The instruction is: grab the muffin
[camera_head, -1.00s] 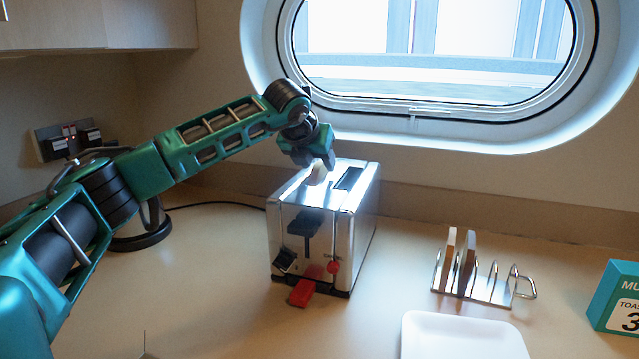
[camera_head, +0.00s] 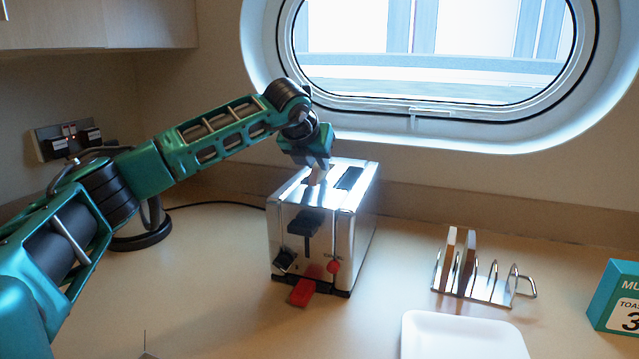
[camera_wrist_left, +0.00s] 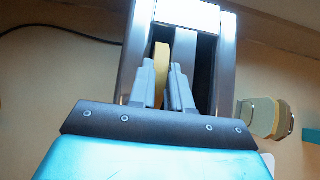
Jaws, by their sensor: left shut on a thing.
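The muffin is a pale tan, flat round piece (camera_head: 317,174) standing on edge in the left slot of the chrome toaster (camera_head: 290,235). Its upper part sticks out of the slot. In the left wrist view the muffin (camera_wrist_left: 162,62) shows as a thin yellowish edge between the two grey fingers. My left gripper (camera_head: 318,164) is above the toaster, pointing down, and is shut on the muffin. The lower part of the muffin is hidden inside the toaster. My right gripper is not in view.
The toaster's other slot (camera_head: 349,178) looks empty. A wire toast rack (camera_head: 487,293) with two slices stands to the right. A white plate (camera_head: 462,338) lies in front of it, and a teal box (camera_head: 612,298) is at the right edge. The oval window frame (camera_head: 420,130) is behind.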

